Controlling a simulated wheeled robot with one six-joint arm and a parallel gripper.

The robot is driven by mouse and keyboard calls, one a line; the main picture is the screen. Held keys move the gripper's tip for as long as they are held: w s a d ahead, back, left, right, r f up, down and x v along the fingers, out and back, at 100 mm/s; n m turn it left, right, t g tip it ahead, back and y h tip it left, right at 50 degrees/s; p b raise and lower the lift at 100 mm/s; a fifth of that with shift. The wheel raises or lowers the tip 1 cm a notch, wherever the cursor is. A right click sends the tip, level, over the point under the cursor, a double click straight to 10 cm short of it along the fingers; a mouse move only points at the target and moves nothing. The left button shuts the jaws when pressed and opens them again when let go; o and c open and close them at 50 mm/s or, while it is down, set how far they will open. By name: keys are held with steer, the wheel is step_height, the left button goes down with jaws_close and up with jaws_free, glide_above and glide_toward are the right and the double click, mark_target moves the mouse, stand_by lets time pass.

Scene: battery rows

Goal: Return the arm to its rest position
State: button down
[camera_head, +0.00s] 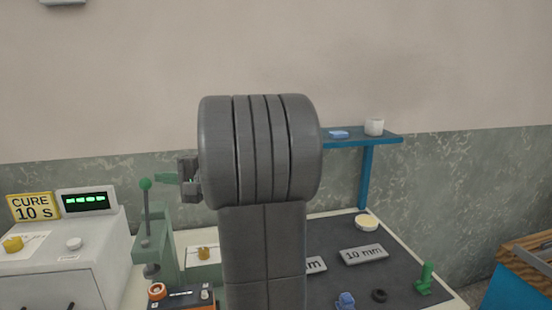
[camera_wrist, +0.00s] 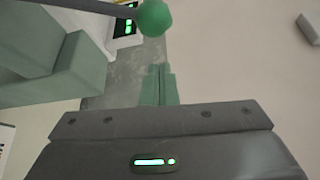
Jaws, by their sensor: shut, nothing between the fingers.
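My grey arm stands upright in the middle of the head view, and its big rounded joint hides much of the bench. My gripper (camera_head: 166,178) pokes out to the left of that joint. In the wrist view my gripper's green fingers (camera_wrist: 158,72) are together with nothing between them. The green ball knob (camera_head: 145,184) of the lever press is just left of the fingertips in the head view. The knob (camera_wrist: 154,17) also shows beyond the fingers in the wrist view; I cannot tell the exact gap.
The green press (camera_head: 160,235) stands on the bench, left of my arm. A white cure machine (camera_head: 70,260) with a lit display is at far left. A dark mat (camera_head: 335,235) holds a "10 mm" plate (camera_head: 363,254) and small parts. A blue shelf (camera_head: 385,138) is behind, right.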

steer(key=s+d+m+p, duration=0.1)
steer(key=d, duration=0.7)
steer(key=shift+d+r+p, duration=0.15)
steer(key=shift+d+p, duration=0.25)
steer(key=shift+s, duration=0.1)
